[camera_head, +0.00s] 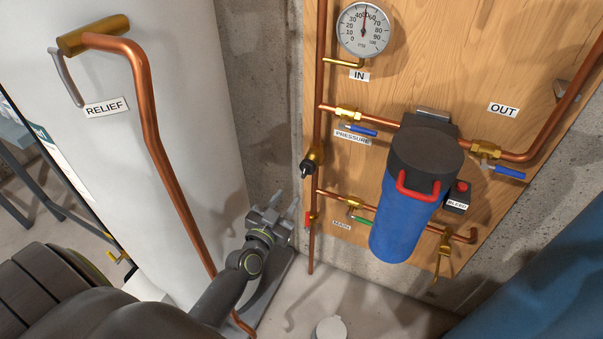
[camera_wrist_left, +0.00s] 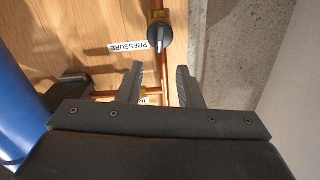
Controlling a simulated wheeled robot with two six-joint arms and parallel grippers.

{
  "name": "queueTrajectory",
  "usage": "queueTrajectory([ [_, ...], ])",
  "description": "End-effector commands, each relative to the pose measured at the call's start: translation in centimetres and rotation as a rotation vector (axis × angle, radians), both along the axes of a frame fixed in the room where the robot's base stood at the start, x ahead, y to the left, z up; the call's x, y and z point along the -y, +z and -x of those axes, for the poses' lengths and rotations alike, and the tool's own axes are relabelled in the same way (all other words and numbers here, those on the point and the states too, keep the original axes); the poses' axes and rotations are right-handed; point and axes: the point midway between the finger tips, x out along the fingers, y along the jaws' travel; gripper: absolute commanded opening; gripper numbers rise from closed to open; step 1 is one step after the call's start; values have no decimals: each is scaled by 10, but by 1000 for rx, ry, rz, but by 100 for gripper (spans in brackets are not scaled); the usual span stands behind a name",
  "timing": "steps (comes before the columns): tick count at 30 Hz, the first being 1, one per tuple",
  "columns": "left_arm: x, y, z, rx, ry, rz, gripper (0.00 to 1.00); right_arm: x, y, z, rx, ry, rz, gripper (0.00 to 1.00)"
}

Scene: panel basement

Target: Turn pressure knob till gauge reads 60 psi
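The round gauge (camera_head: 364,28) is at the top of the wooden panel in the head view. Its red needle points nearly straight up, near 50. The pressure knob (camera_head: 309,162) is black on a brass body on the left vertical copper pipe, below and left of the PRESSURE label. In the left wrist view the knob (camera_wrist_left: 160,36) shows beyond my fingertips. My left gripper (camera_head: 284,207) is below and left of the knob, apart from it. Its two fingers (camera_wrist_left: 160,84) are spread and empty, with a pipe visible between them. My right gripper is not in view.
A blue filter housing (camera_head: 400,215) with a red handle stands right of the knob. A white tank (camera_head: 185,120) with a copper relief pipe (camera_head: 155,140) is close on the left.

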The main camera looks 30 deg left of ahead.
Motion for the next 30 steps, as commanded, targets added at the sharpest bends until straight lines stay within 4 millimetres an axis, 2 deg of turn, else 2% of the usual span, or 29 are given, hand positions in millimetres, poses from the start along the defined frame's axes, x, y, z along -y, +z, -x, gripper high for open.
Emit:
queueTrajectory([
  [1,0,2,-11,1,-1,-1,33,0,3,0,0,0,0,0],
  [9,-4,-1,-63,1,-1,-1,33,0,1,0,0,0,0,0],
  [15,-5,-2,-90,0,0,-1,33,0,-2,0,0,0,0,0],
  [21,-6,-1,-102,-1,0,1,33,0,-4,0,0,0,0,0],
  [30,-6,-1,-103,-2,0,0,31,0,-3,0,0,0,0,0],
])
